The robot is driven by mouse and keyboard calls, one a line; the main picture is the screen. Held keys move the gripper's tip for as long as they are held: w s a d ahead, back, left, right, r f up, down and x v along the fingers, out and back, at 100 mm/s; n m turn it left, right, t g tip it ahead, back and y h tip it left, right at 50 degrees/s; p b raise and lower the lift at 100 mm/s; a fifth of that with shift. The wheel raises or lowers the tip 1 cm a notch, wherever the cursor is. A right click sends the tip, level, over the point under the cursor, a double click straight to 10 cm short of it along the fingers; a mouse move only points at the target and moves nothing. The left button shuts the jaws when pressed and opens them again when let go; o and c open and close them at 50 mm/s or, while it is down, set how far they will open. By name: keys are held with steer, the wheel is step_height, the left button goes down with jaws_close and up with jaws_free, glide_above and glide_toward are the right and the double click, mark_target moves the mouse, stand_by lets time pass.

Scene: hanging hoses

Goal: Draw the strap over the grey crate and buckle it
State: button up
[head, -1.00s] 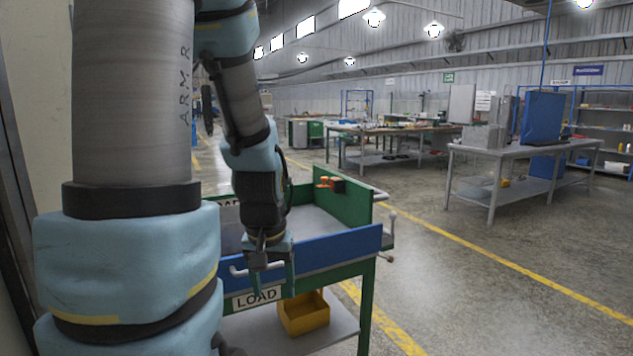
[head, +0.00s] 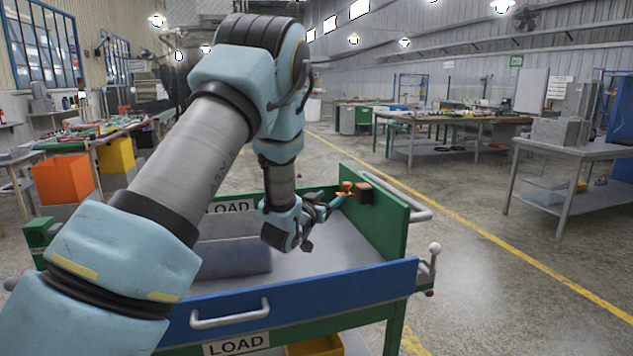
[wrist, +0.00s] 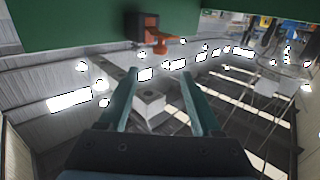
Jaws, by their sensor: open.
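The grey crate (head: 235,260) sits on the left part of the cart's grey bed, partly behind my arm. An orange fitting (head: 346,188) with a dark block (head: 362,193) is on the green right wall of the cart. They also show at the top of the wrist view, the orange fitting (wrist: 160,42) beside the block (wrist: 148,27). My gripper (head: 332,198) is open, with its teal fingers pointing toward the orange fitting. In the wrist view nothing is between the fingers (wrist: 160,75). I cannot make out a strap or tell whether the fitting belongs to one.
The cart has a blue front panel (head: 300,297) with a handle (head: 230,318) and a green right wall (head: 382,222). Its bed (head: 325,262) is bare right of the crate. A yellow bin (head: 315,346) is below.

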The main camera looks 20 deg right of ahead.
mark_target(345, 185)
steer(key=p+x, duration=0.3)
steer(key=x, duration=0.8)
steer(key=shift+r+p, duration=0.15)
steer(key=shift+p, duration=0.2)
steer(key=shift+c, duration=0.3)
steer(key=shift+s, duration=0.1)
jaws_close()
stand_by(0.5)
